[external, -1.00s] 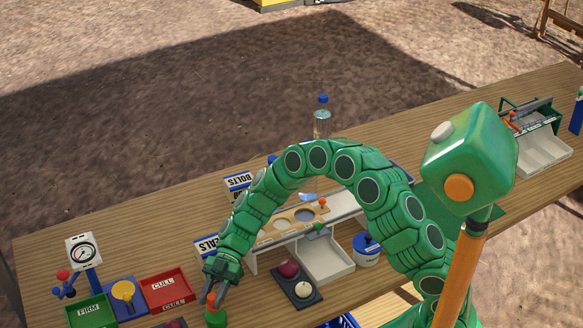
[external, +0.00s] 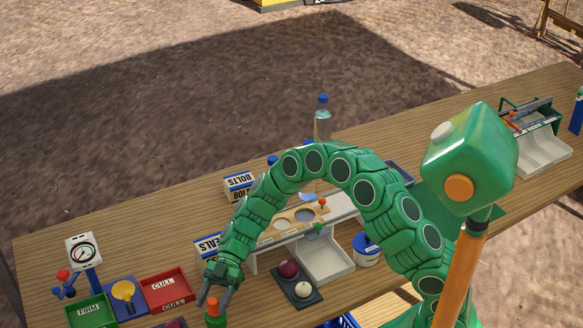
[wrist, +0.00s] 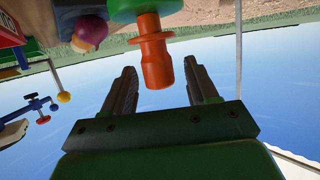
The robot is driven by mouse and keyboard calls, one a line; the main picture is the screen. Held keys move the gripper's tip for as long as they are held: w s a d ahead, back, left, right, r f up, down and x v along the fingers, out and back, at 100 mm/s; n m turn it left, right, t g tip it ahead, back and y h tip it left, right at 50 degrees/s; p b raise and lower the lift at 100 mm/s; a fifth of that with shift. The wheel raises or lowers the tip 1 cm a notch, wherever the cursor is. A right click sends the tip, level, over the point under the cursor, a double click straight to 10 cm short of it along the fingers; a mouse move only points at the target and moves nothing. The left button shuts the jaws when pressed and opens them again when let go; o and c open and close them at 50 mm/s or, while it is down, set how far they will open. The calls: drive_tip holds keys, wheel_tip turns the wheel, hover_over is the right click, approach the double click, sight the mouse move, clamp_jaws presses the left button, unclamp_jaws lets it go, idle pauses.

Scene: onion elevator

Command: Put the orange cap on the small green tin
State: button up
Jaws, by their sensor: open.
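The orange cap (external: 212,306) stands on top of the small green tin (external: 215,322) at the front left of the bench. In the wrist view, which looks upside down, the cap (wrist: 154,58) joins the green tin (wrist: 138,8) at the top edge, and most of the tin is cut off. The cap looks upright and seated on the tin. My gripper (external: 214,295) is open above the tin, with a finger on each side of the cap. In the wrist view, my gripper's fingertips (wrist: 162,82) show gaps to the cap on both sides.
A red CULL tray (external: 168,290), a green FIRM tray (external: 92,312) and a yellow dish (external: 123,293) stand to the left. A dark tray (external: 310,296) with two onions lies to the right. A grey sorting stand (external: 325,262) is behind it.

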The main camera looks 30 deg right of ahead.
drive_tip(key=shift+r, duration=0.1)
drive_tip(key=shift+w+d+r, duration=0.1)
drive_tip(key=shift+w+d, duration=0.05)
drive_tip(key=shift+w, duration=0.05)
drive_tip(key=v, duration=0.4)
wheel_tip(320, 180, up, 7)
hover_over(212, 300)
drive_tip(key=w+d, duration=0.3)
drive_tip(key=d, duration=0.1)
drive_tip(key=shift+a+r, duration=0.1)
drive_tip(key=shift+a, duration=0.1)
